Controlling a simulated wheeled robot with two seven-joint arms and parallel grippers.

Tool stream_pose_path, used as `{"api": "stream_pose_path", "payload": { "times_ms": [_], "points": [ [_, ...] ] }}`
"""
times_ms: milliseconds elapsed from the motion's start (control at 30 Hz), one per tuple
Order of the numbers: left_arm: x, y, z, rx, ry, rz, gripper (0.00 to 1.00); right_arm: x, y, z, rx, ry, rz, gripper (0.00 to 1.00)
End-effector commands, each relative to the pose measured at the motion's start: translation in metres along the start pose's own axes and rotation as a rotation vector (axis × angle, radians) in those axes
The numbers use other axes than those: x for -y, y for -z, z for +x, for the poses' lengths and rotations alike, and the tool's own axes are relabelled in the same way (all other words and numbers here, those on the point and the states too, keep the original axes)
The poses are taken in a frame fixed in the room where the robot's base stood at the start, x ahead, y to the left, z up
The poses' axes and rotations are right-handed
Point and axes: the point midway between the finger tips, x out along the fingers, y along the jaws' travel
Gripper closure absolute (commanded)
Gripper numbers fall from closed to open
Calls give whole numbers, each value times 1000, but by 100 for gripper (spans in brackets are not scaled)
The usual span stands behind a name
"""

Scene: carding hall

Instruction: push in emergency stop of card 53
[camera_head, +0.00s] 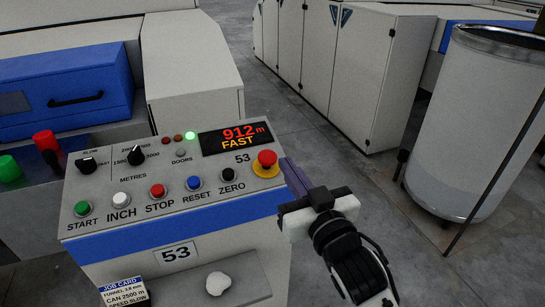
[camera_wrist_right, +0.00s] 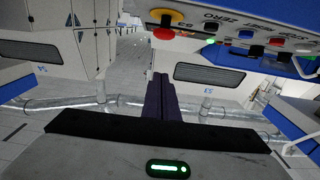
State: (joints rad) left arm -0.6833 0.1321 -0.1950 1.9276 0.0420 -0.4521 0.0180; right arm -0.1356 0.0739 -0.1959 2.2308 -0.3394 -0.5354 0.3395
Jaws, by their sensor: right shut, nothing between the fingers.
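The emergency stop of card 53 is a red mushroom button (camera_head: 267,157) on a yellow collar, at the right end of the sloped control panel (camera_head: 130,222). The panel is marked 53. The button also shows in the right wrist view (camera_wrist_right: 163,34), at the top, beyond the fingertips. My right gripper (camera_head: 285,165) is shut and empty, its dark fingers just right of the button. A gap shows between fingertips and button in the wrist view (camera_wrist_right: 161,76). My left gripper is not in view.
Start, inch, stop, reset and zero buttons (camera_head: 157,191) line the panel's lower edge. The display (camera_head: 236,138) reads 912 m FAST, and a green lamp (camera_head: 190,135) glows. A white lump (camera_head: 217,284) and job card (camera_head: 124,291) sit below. A tall can (camera_head: 480,125) stands right.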

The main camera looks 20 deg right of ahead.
Motion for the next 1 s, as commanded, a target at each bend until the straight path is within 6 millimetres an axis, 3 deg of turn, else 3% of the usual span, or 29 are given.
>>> {"api": "stream_pose_path", "payload": {
  "times_ms": [433,500,633,1000],
  "points": [
    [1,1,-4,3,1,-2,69,0,-2,91,2,0,-1,100],
    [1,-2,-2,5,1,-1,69,0,-18,91,6,0,0,100],
    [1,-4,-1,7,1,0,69,0,-32,94,3,-1,-1,100],
    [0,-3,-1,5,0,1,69,0,-39,96,1,0,0,100]
  ]
}}
